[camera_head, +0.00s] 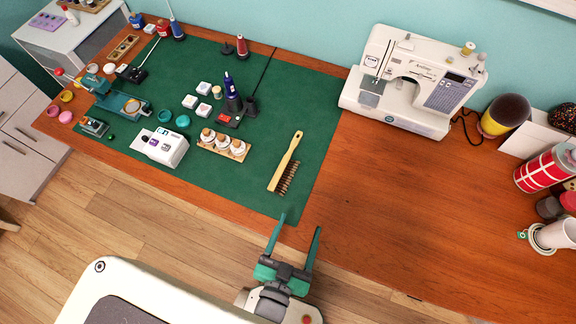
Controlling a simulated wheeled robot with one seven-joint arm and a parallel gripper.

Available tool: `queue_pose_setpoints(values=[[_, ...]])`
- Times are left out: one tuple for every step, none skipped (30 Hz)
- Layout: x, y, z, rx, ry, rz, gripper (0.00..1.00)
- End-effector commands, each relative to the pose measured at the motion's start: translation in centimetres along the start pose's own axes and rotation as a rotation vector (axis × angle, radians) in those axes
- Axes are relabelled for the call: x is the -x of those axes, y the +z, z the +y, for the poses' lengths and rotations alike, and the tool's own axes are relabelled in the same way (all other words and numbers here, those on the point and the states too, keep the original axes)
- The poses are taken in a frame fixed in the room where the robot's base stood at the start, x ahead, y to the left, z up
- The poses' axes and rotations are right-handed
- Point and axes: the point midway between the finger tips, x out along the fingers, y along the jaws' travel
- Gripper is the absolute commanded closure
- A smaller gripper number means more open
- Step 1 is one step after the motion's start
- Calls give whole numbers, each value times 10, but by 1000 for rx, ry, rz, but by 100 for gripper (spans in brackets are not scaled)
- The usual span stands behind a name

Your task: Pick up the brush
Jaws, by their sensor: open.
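The brush (286,163) lies on the green mat (310,125), near the mat's right side. It has a pale yellow handle pointing to the back and dark brown bristles toward the front right. My gripper (300,222) is at the front edge of the table, in front of the brush and apart from it. Its two teal fingers are spread open with nothing between them, and they point toward the table.
A wooden holder with several bottles (224,146) stands left of the brush. A white device (160,146) is farther left. A sewing machine (415,85) stands at the back right. The bare wooden tabletop (410,210) right of the mat is clear.

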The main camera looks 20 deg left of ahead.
Motion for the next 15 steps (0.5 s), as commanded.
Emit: queue_pose_setpoints(values=[[-20, -5, -13, -14, -17, 13, 33], [-30, -7, -20, -18, -30, 14, 33], [-44, -10, -32, -23, -49, 17, 33], [-54, -13, -40, -26, -66, 19, 33], [-63, -16, -49, -26, -83, 22, 33], [-76, -22, -61, -25, -109, 27, 33], [-85, -26, -70, -23, -129, 31, 33], [-94, -31, -79, -20, -150, 35, 33], [-106, -38, -92, -13, -180, 41, 33], [-114, -43, -102, -6, -204, 46, 33], [-122, -49, -111, 3, -228, 52, 33], [-132, -58, -124, 16, -262, 62, 33], [-139, -64, -134, 28, -288, 69, 33], [-145, -71, -143, 42, -314, 77, 33], [-154, -80, -156, 64, -351, 88, 33]])
